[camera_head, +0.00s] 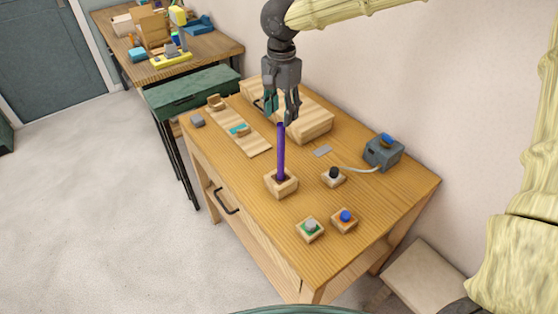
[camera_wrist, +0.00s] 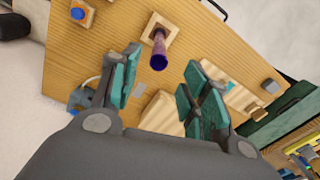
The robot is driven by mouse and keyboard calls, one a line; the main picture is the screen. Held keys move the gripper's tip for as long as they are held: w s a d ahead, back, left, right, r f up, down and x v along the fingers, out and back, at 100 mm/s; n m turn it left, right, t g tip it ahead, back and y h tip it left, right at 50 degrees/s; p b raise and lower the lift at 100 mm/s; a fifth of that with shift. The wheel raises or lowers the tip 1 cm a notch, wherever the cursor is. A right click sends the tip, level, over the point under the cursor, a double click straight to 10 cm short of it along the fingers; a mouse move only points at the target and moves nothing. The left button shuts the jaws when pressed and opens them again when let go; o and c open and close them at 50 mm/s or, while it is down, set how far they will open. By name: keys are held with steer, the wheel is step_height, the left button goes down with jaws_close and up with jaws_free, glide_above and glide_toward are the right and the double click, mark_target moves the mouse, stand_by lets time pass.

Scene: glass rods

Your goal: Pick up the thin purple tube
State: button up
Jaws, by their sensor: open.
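The thin purple tube (camera_head: 281,150) stands upright in a square wooden holder (camera_head: 281,185) on the wooden table. In the wrist view the tube (camera_wrist: 158,57) is seen nearly end-on, its open top towards the camera and its base in the holder (camera_wrist: 165,24). My gripper (camera_head: 283,117) is open and empty, close above the tube's top and slightly behind it in the head view. In the wrist view the teal pads of my gripper (camera_wrist: 160,85) are spread wide, and the tube's top shows between and beyond them. The tube is apart from both fingers.
A grey-blue box (camera_head: 383,151) with a cable is at the right. A wooden box (camera_head: 310,120) lies behind my gripper. A slatted board (camera_head: 240,131) lies left.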

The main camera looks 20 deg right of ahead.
mark_target(281, 142)
steer(key=shift+s+f+p, duration=0.2)
steer(key=shift+f+p, duration=1.55)
steer(key=shift+f, duration=3.65)
jaws_close()
